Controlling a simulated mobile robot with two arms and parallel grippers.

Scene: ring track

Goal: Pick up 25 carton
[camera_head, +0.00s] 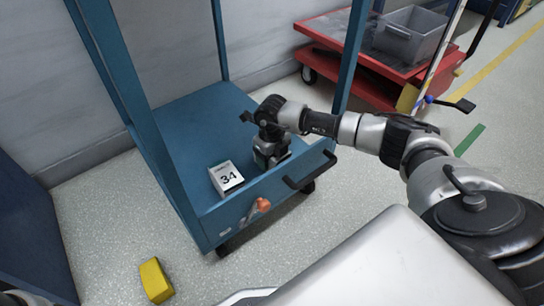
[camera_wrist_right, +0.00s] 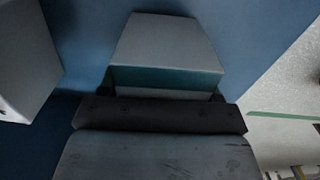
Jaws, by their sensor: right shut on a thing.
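My right gripper (camera_head: 270,160) reaches down into the blue cart (camera_head: 190,118) and is shut on a small pale carton. In the right wrist view this carton (camera_wrist_right: 166,42) sits at the fingertips, with a teal band on its near side. No number can be read on it. In the head view the arm and gripper mostly hide it. A white carton marked 34 (camera_head: 226,178) stands on the cart's deck left of the gripper. A pale carton (camera_wrist_right: 25,60) also shows at the left of the right wrist view. My left gripper is not in view.
The cart has tall blue posts and a black handle (camera_head: 306,172) at its front. A yellow block (camera_head: 156,281) lies on the floor at lower left. A red cart (camera_head: 385,65) with a grey bin (camera_head: 410,36) stands behind at right.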

